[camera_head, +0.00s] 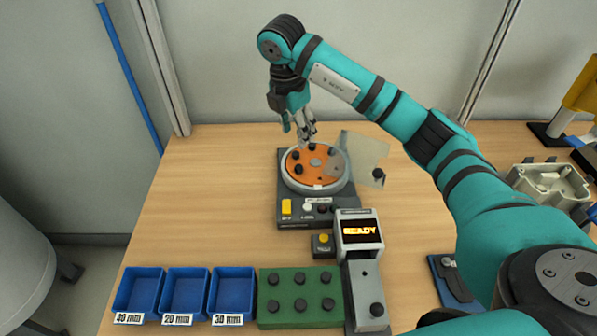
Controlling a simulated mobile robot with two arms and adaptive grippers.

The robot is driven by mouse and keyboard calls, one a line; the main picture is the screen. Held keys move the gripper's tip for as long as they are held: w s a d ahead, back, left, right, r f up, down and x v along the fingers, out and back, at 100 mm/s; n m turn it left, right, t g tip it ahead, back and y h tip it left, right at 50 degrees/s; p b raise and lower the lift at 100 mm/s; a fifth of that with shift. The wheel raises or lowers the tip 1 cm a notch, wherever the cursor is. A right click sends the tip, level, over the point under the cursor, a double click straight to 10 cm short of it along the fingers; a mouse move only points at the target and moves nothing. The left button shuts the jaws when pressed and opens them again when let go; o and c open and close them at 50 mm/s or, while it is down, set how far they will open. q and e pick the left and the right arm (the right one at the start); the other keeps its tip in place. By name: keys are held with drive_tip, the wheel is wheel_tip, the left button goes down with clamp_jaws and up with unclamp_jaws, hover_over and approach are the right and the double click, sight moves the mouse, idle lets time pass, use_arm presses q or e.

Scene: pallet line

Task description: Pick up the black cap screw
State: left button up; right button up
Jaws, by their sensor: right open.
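My right gripper (305,139) is open and points down over the back part of an orange turntable disc (316,176). Several black cap screws sit on the disc; one black cap screw (297,169) is near its left edge, and another (311,147) is close under the fingertips. I cannot tell whether the fingers touch it. Another black screw (377,173) lies at a translucent plate (366,150) right of the disc, and one more (376,310) is on the grey gauge (362,280) reading "READY". My left gripper is not in view.
A green block (286,313) holds several black screws at the front. Blue bins labelled 40 mm (138,292), 20 mm (185,293) and 30 mm (232,293) stand left of it. A grey casting (548,183) is at right. The table's left middle is clear.

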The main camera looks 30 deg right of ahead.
sight(299, 166)
drive_tip(key=f, duration=0.2)
drive_tip(key=f+p, duration=0.1)
drive_tip(key=f, duration=0.2)
drive_tip(key=d+f+p, duration=0.1)
drive_tip(key=f, duration=0.1)
drive_tip(key=shift+w+d+f, duration=0.1)
drive_tip(key=shift+w+f, duration=0.2)
drive_tip(key=shift+f, duration=0.05)
drive_tip(key=shift+f+p, duration=0.3)
drive_tip(key=shift+p, duration=0.05)
drive_tip(key=f, duration=0.1)
drive_tip(key=f+p, duration=0.1)
drive_tip(key=f, duration=0.1)
drive_tip(key=shift+w+f, duration=0.25)
drive_tip(key=shift+f, duration=0.1)
drive_tip(key=shift+f+p, duration=0.3)
drive_tip(key=shift+f, duration=0.15)
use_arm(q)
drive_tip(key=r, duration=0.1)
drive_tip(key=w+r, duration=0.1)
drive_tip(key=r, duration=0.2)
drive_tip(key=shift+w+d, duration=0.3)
use_arm(e)
drive_tip(key=c, duration=0.9)
